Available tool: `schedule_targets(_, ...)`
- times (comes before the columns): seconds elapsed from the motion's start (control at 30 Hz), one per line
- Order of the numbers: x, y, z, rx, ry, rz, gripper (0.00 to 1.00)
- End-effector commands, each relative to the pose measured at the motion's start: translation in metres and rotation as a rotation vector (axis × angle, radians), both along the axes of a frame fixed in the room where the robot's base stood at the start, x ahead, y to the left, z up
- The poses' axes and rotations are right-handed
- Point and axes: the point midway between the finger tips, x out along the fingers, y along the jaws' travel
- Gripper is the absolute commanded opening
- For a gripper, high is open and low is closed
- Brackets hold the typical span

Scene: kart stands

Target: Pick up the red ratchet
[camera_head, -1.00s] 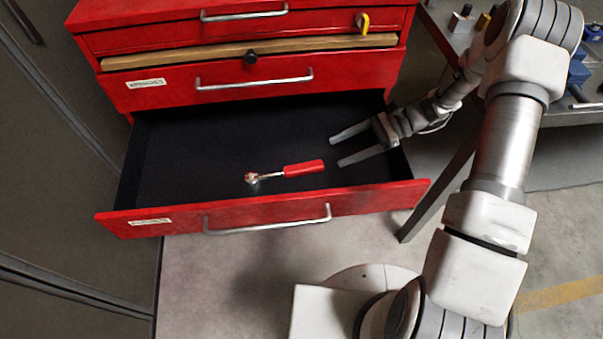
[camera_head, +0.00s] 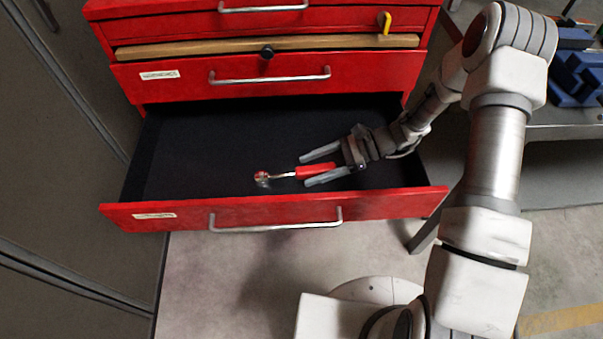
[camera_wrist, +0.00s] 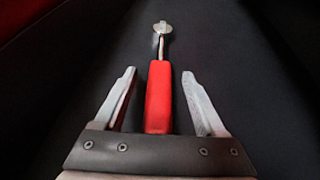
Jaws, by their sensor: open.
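The red ratchet (camera_head: 314,172) lies on the dark floor of the open drawer, its silver head pointing left in the head view. In the wrist view the ratchet's red handle (camera_wrist: 159,97) lies between my two fingers, with the metal head pointing away. My gripper (camera_head: 322,167) is open, with a finger on either side of the handle. It also shows in the wrist view (camera_wrist: 158,75), with a gap on both sides of the handle. I cannot tell how far the fingers are above the drawer floor.
The open drawer (camera_head: 180,216) has a red front with a silver handle; the rest of its floor is clear. The red cabinet (camera_head: 195,76) stands behind it, with a yellow-handled thing (camera_head: 384,22) at its upper right. A grey bench (camera_head: 565,122) with blue things is at right.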

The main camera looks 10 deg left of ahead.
Motion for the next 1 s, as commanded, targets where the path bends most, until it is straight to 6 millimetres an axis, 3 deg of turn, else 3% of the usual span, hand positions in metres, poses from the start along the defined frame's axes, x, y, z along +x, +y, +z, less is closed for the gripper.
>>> schedule_targets(0.23,-0.001,0.0031,-0.0011,-0.001,-0.001,-0.001,0.72)
schedule_targets(0.63,-0.0009,0.0029,-0.001,-0.001,-0.002,-0.001,0.01)
schedule_targets(1.0,-0.0008,0.0031,-0.0004,0.0,-0.001,-0.001,0.0)
